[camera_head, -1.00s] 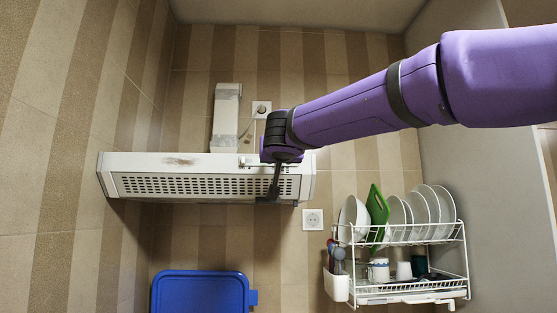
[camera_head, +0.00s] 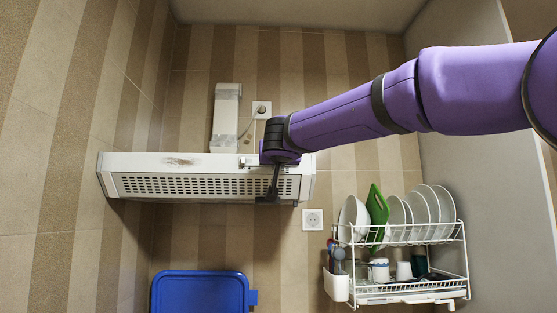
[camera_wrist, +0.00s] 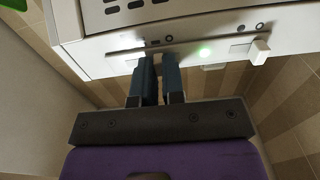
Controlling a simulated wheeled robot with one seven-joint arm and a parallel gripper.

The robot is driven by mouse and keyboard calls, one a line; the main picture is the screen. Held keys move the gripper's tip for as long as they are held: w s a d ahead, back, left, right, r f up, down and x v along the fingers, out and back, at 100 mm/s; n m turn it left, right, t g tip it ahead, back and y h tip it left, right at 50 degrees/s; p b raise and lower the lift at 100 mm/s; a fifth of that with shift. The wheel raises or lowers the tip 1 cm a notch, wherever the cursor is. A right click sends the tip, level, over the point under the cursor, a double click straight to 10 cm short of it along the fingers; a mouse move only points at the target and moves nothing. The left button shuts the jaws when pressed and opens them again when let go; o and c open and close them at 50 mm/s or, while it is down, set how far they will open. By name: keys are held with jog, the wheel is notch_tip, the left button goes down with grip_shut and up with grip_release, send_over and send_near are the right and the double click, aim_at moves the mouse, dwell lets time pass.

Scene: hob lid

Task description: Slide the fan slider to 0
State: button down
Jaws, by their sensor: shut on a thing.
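The white range hood (camera_head: 180,162) hangs on the tiled wall in the head view. My gripper (camera_head: 268,192) is at the right part of its front edge and hides the controls there. In the wrist view, the hood's front panel (camera_wrist: 100,53) runs across the top. My gripper's two dark fingers (camera_wrist: 160,66) are close together at the left slider slot, shut on the fan slider's knob, which is mostly hidden between them. A second white slider knob (camera_wrist: 260,51) stands clear to the right.
A dish rack (camera_head: 405,240) with plates, a green board and cups hangs at the right below the hood. A blue lid (camera_head: 200,291) is at the bottom. A wall socket (camera_head: 313,219) is right of the hood.

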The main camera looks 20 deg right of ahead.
jog(key=shift+w+a, duration=0.2)
jog(key=shift+a, duration=0.6)
jog(key=c, duration=1.2)
grip_release()
jog(key=shift+a, duration=0.1)
jog(key=shift+s, duration=0.15)
jog(key=v, duration=1)
jog(key=shift+s, duration=0.25)
jog(key=s+d+f+g, duration=0.35)
jog(key=s+f, duration=0.25)
jog(key=f, duration=0.3)
jog(key=s+d+f+n+g, duration=0.1)
jog(key=s+d+f+g, duration=0.2)
jog(key=s+d+f, duration=0.35)
jog(key=s+d+f+g, duration=0.3)
jog(key=s+f, duration=0.2)
jog(key=f, duration=0.6)
jog(key=s+a+f+n+g+y, duration=0.1)
jog(key=s+f+y, duration=0.3)
jog(key=s+f, duration=0.4)
notch_tip(320, 180, down, 3)
jog(key=shift+s+a+r+n+g+y, duration=0.3)
jog(key=shift+n+g, duration=0.2)
jog(key=shift+g, duration=0.35)
